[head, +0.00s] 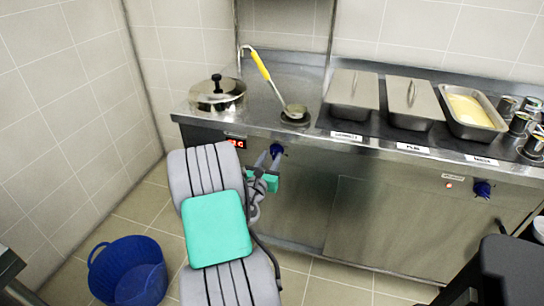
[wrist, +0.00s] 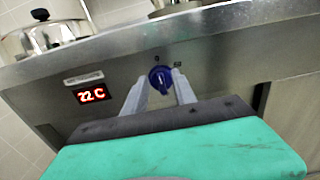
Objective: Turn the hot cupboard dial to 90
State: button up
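The fingers look spread, and I see no clear grip; contact is hard to tell. In the head view my gripper (head: 268,157) is at the left end of the counter front. A second blue dial (head: 483,189) is on the right-hand panel, away from my gripper. Its label is too small to read.
A red display (wrist: 91,95) reads about 22 C. A lidded pot (head: 217,95) and a yellow-handled ladle (head: 262,66) are on the counter, with metal pans (head: 352,95) to the right. A blue bucket (head: 130,272) stands on the floor at left.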

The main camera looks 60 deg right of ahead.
jog(key=shift+w+d, duration=0.15)
jog(key=shift+d, duration=0.85)
grip_shut()
